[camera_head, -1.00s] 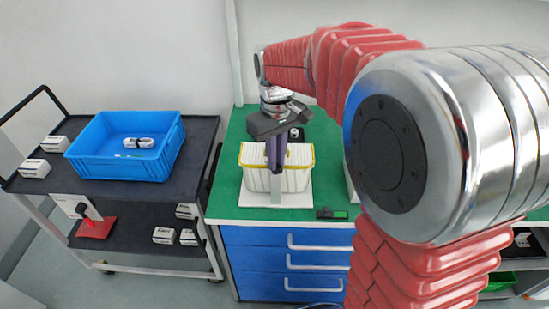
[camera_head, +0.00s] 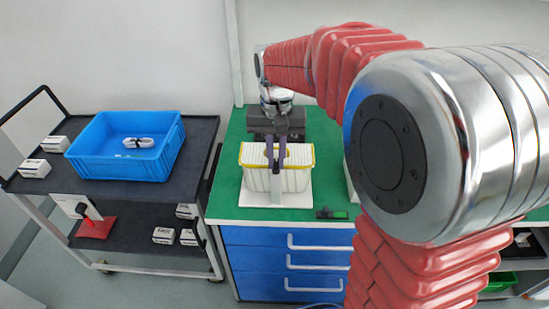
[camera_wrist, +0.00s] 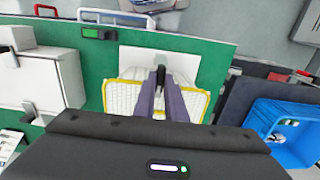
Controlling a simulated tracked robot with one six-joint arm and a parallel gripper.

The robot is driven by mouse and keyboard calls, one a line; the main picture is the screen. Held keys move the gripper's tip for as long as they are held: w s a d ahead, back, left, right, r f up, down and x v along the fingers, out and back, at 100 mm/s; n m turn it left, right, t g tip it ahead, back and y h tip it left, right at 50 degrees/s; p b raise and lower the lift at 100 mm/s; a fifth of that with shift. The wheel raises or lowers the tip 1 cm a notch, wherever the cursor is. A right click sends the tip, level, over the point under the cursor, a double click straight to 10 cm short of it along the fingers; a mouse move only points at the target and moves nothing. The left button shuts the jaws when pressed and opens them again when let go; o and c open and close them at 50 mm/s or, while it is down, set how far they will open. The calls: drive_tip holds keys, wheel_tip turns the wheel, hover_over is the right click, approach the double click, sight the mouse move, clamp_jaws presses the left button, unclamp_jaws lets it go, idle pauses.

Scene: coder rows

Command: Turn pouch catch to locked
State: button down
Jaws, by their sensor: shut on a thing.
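The pouch (camera_head: 293,180) is a white ribbed block with yellow edging, standing on a white base plate on the green bench top. It also shows in the wrist view (camera_wrist: 120,97). The pouch catch (camera_wrist: 161,74) is a small dark piece at the pouch's edge, between my fingertips in the wrist view. My gripper (camera_head: 275,168) reaches down over the pouch from behind. Its two purple-grey fingers are shut on the catch, and they hide most of it in the head view. The exact angle of the catch is hard to tell.
A small black device with a green screen (camera_head: 332,214) lies at the bench's front edge. A white box (camera_wrist: 38,70) stands beside the pouch. A black cart (camera_head: 196,150) to the left carries a blue crate (camera_head: 120,167) and small white boxes. Green bench surface is free around the pouch.

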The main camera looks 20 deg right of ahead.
sight(276, 163)
drive_tip(key=shift+w+r, duration=0.1)
drive_tip(key=shift+w, duration=0.05)
drive_tip(key=c, duration=1.8)
unclamp_jaws()
wheel_tip(276, 163, up, 14)
drive_tip(key=shift+f, duration=0.2)
